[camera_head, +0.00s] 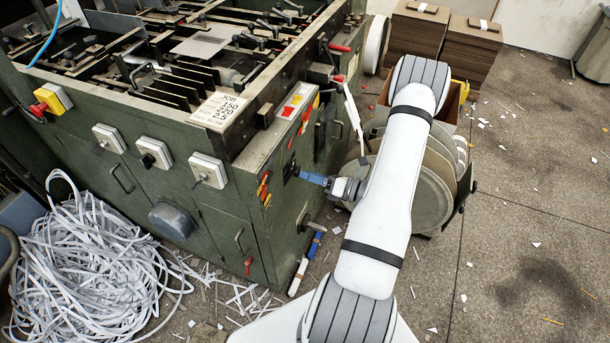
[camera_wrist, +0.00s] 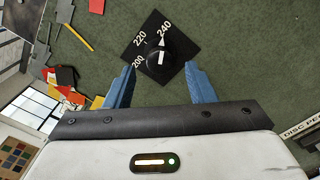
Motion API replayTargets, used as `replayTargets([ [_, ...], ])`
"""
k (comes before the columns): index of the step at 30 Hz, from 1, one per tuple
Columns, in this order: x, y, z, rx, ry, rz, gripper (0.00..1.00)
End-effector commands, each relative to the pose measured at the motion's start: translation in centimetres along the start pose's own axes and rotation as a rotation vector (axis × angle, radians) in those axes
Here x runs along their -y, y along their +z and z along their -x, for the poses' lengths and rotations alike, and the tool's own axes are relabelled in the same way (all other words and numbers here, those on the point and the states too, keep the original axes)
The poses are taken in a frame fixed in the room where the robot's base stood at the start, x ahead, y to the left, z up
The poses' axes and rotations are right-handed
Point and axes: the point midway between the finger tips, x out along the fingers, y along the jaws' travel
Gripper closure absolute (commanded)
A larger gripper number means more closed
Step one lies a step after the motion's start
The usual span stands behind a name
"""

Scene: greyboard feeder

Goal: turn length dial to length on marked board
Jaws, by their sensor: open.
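The length dial (camera_wrist: 156,56) is a black knob on a black square plate, marked 200, 220 and 240, on the green machine side. Its white pointer points roughly toward 240. In the head view the dial plate (camera_head: 290,168) is partly hidden by my gripper. My gripper (camera_wrist: 161,72) is open, with blue fingers left and right of the knob's lower part; I cannot tell whether they touch it. It also shows in the head view (camera_head: 308,177). The marked board (camera_head: 218,110) is a pale card on the machine top, reading JOB, with small figures that seem to be 150, 220 and 2.5.
Large round discs (camera_head: 425,190) stand right of my gripper. Paper strips (camera_head: 95,255) heap at lower left. Floor at right is mostly open.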

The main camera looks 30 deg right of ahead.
Motion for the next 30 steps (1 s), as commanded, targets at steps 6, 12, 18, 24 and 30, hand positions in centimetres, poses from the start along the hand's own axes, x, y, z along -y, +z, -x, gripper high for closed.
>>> replayTargets([
  [6, 0.1, 0.0, 3.7, 0.003, -0.003, 0.000, 0.50],
  [12, 0.0, -0.1, 5.4, 0.001, -0.002, -0.001, 0.50],
  [18, 0.0, -0.1, 5.6, 0.000, 0.000, -0.001, 0.50],
  [24, 0.0, -0.1, 5.6, 0.000, -0.001, -0.001, 0.50],
  [30, -0.2, 0.0, 5.5, -0.005, 0.003, 0.005, 0.50],
])
